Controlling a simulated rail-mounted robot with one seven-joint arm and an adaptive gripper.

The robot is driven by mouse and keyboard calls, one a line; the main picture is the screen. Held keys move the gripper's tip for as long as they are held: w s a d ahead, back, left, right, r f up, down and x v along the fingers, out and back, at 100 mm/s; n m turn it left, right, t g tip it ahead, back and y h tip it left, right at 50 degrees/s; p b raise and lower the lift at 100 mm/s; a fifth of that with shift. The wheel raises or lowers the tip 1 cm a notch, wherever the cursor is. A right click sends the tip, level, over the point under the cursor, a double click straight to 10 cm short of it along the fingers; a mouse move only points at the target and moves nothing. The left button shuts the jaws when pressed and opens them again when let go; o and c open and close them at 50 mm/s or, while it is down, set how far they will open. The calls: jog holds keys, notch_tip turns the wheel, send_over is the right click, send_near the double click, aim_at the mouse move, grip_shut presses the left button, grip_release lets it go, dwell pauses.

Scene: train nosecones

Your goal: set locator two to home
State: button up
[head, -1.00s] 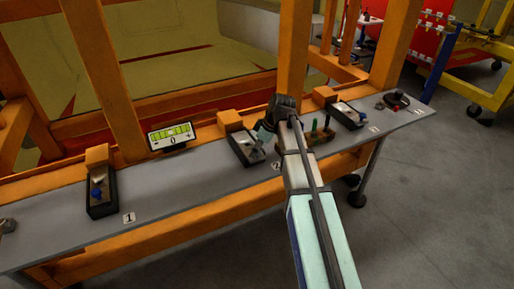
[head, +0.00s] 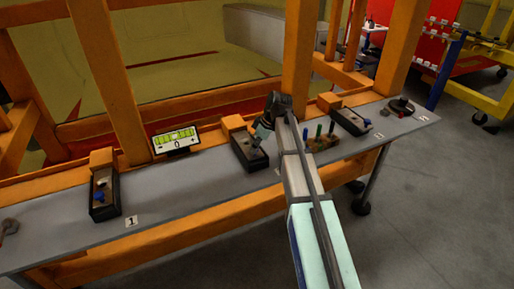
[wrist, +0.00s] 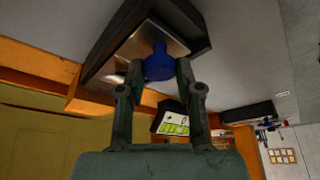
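Locator two is the dark box with a metal top plate (head: 240,152) in the middle of the bench, beside an orange block. My gripper (head: 262,136) reaches down over it and hides its knob in the head view. In the wrist view, the box (wrist: 195,20) appears upside down with its blue knob (wrist: 159,66) standing out from the plate. My gripper's fingertips (wrist: 159,76) lie on either side of this knob, apparently touching it. A display (head: 174,141) left of locator two reads 0 between minus and plus signs; it also shows in the wrist view (wrist: 173,124).
Another locator box (head: 105,195) with a blue knob stands at the left, by label 1 (head: 131,221). A rack of coloured pegs (head: 320,141) and a third box (head: 350,122) stand right of my arm. Orange posts (head: 297,50) rise behind the grey bench (head: 190,195).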

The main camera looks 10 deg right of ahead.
jog(key=o, duration=0.3)
jog(key=shift+w, duration=0.35)
jog(key=shift+o, duration=0.2)
jog(key=shift+s, duration=0.1)
jog(key=v, duration=1.2)
jog(key=shift+s+f, duration=0.1)
jog(key=shift+s, duration=0.05)
